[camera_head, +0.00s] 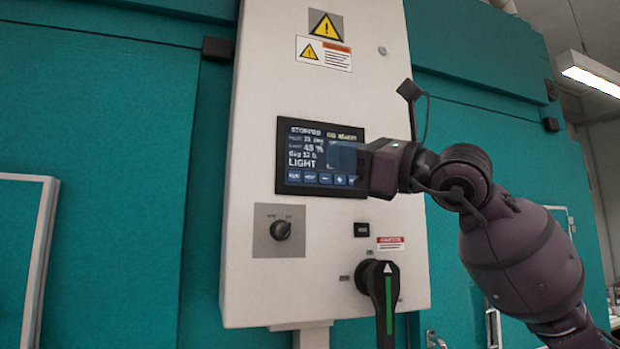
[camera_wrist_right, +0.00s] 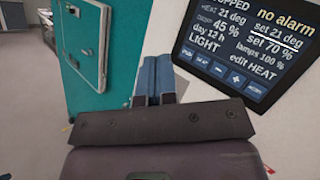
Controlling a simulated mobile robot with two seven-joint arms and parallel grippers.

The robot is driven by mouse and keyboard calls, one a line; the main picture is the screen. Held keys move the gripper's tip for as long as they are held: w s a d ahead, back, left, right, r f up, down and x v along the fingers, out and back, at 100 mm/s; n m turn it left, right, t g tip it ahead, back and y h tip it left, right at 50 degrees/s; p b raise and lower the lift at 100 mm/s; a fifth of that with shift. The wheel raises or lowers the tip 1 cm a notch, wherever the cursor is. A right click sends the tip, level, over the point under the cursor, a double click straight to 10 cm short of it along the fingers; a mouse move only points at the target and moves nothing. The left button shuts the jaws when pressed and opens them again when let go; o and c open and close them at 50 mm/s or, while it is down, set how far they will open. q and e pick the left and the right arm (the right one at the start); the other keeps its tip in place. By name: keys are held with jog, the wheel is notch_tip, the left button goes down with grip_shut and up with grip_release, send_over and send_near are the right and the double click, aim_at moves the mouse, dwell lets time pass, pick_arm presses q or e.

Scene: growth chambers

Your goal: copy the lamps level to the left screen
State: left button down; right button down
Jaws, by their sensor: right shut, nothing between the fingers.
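A dark touch screen (camera_head: 300,155) is set in a white control cabinet. It also shows in the right wrist view (camera_wrist_right: 222,45), where it reads "no alarm", "set 21 deg" underlined, "45 %", "set 70 %", "day 12 h", "LIGHT", "lamps 100 %" and "edit HEAT". A row of blue buttons, with minus and plus among them, runs along its bottom. My right gripper (camera_head: 343,158) is shut and empty, in front of the screen's right part, hiding some text. Its bluish fingers (camera_wrist_right: 152,78) show in the wrist view. I cannot tell whether they touch the screen. My left gripper is not in view.
The white cabinet (camera_head: 350,270) carries a rotary knob (camera_head: 281,230) and a large black switch handle (camera_head: 383,300) with a green stripe below the screen. Teal chamber walls (camera_head: 120,150) stand on both sides. A ceiling lamp (camera_head: 590,72) hangs at the upper right.

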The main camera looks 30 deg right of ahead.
aim_at(310, 177)
jog(key=shift+w, duration=0.1)
